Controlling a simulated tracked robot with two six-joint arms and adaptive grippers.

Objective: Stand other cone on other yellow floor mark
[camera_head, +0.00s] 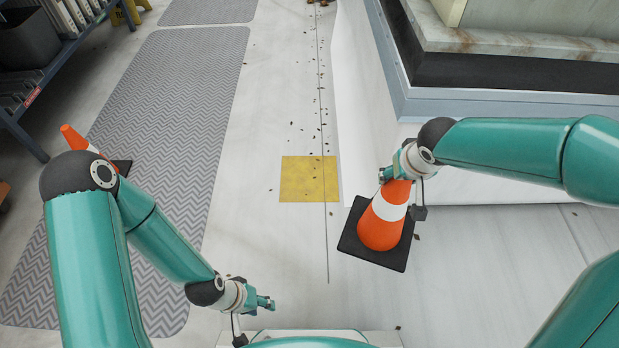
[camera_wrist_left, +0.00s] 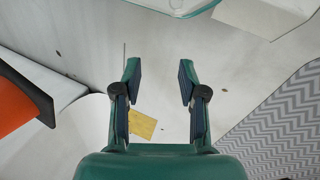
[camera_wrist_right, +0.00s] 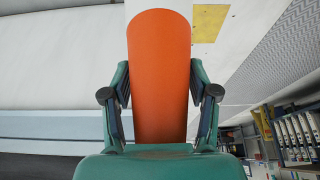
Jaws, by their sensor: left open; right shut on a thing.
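An orange cone with a white band and black base (camera_head: 383,222) hangs from my right gripper (camera_head: 400,178), which is shut on its upper part. The cone is slightly tilted, right of the yellow floor mark (camera_head: 310,179). Its orange body (camera_wrist_right: 158,75) fills the middle of the right wrist view between the fingers. The yellow mark also shows there (camera_wrist_right: 209,23). Another orange cone (camera_head: 76,139) stands at the left, partly hidden behind my left arm. My left gripper (camera_head: 264,303) is open and empty, low over the floor; its spread fingers show in the left wrist view (camera_wrist_left: 160,85).
A large white unit (camera_head: 480,100) with a grey ledge stands at the right, close to my right gripper. A grey zigzag walkway mat (camera_head: 170,110) runs along the left. A shelf (camera_head: 50,60) stands at the upper left. Dark debris dots the pale floor around the seam.

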